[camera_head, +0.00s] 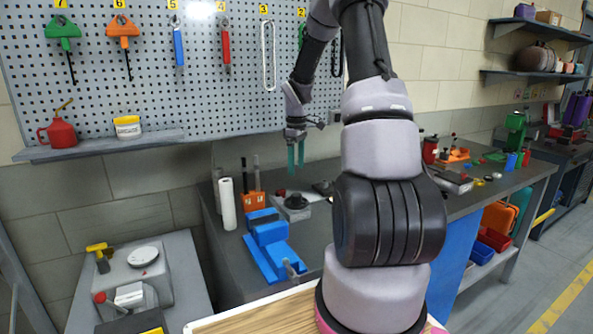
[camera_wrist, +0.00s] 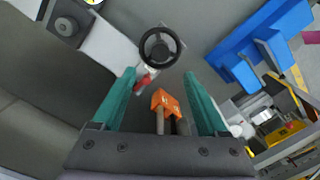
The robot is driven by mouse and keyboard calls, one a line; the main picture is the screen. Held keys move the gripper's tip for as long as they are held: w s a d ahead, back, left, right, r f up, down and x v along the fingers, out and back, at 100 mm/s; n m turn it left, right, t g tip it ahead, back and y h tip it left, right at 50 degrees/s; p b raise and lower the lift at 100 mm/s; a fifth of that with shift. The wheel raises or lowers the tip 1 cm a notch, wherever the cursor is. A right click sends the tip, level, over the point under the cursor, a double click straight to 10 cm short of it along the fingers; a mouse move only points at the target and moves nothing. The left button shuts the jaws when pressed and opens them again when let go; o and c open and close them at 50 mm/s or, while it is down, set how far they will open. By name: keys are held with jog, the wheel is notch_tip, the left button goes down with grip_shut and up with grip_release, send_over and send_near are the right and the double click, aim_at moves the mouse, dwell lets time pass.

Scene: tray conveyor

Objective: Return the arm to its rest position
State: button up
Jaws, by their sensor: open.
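My gripper (camera_head: 296,158) hangs from my arm in front of the pegboard, above the back of the grey workbench (camera_head: 320,232). Its two teal fingers point down and are apart, with nothing between them. In the wrist view my gripper (camera_wrist: 163,85) shows both fingers spread. Below them are an orange tool block (camera_wrist: 163,100) and a black round wheel-like part (camera_wrist: 161,46). My arm's large links cover the middle of the head view and hide part of the bench.
A blue vise (camera_head: 268,245), an orange tool holder (camera_head: 255,199) and a white roll (camera_head: 227,203) stand on the bench below my gripper. The pegboard (camera_head: 200,90) with hanging tools is behind it. A shelf (camera_head: 95,147) holds a red oil can (camera_head: 59,133).

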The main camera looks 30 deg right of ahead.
dwell(0.3)
jog(key=s+a+r+m+t, duration=0.2)
jog(key=s+a+r+m, duration=0.15)
jog(key=s+r, duration=0.4)
jog(key=s+a+r+m+t, duration=0.1)
jog(key=s+a+r+m, duration=0.3)
jog(key=r, duration=0.7)
jog(key=s+a+r+m+t+y, duration=0.1)
jog(key=s+a+r+m+t, duration=0.1)
jog(key=s, duration=0.5)
jog(key=s+a+r+m+t+y, duration=0.1)
jog(key=s+a+r, duration=0.3)
jog(key=s, duration=0.4)
jog(key=shift+s+a+r+m+t, duration=0.25)
jog(key=shift+a+m+t, duration=0.35)
jog(key=shift+a+m, duration=0.25)
